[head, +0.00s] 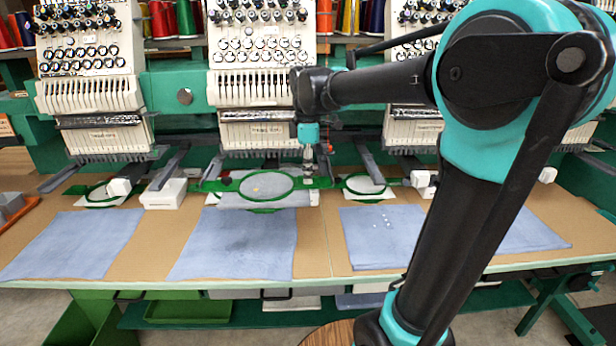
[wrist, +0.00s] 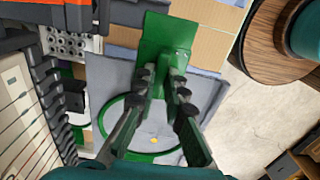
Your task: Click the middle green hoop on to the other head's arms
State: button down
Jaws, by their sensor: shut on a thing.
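The middle green hoop (head: 243,186) is a green ring with flat brackets at its sides, lying level with pale grey-blue cloth, in front of the middle head (head: 262,60). My gripper (head: 308,158) comes down at the hoop's right end and is shut on its green bracket. In the wrist view, my gripper's fingers (wrist: 162,88) are around the narrow part of the green bracket (wrist: 160,40), and the hoop's ring (wrist: 104,118) shows beyond them. Dark arms flank the heads, one at left (head: 168,166) and one at right (head: 366,158). Whether the hoop touches any arm is unclear.
Smaller green hoops sit at the left (head: 92,203) and right (head: 350,190). White blocks, including one at left (head: 164,194), stand beside the hoops. Blue cloths (head: 235,245) lie on the brown table (head: 315,245). The left head (head: 88,60) stands close by.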

jog(key=shift+w+f, duration=0.2)
jog(key=shift+w, duration=1.65)
jog(key=shift+f, duration=0.15)
jog(key=shift+d, duration=0.1)
jog(key=c, duration=1.5)
grip_release()
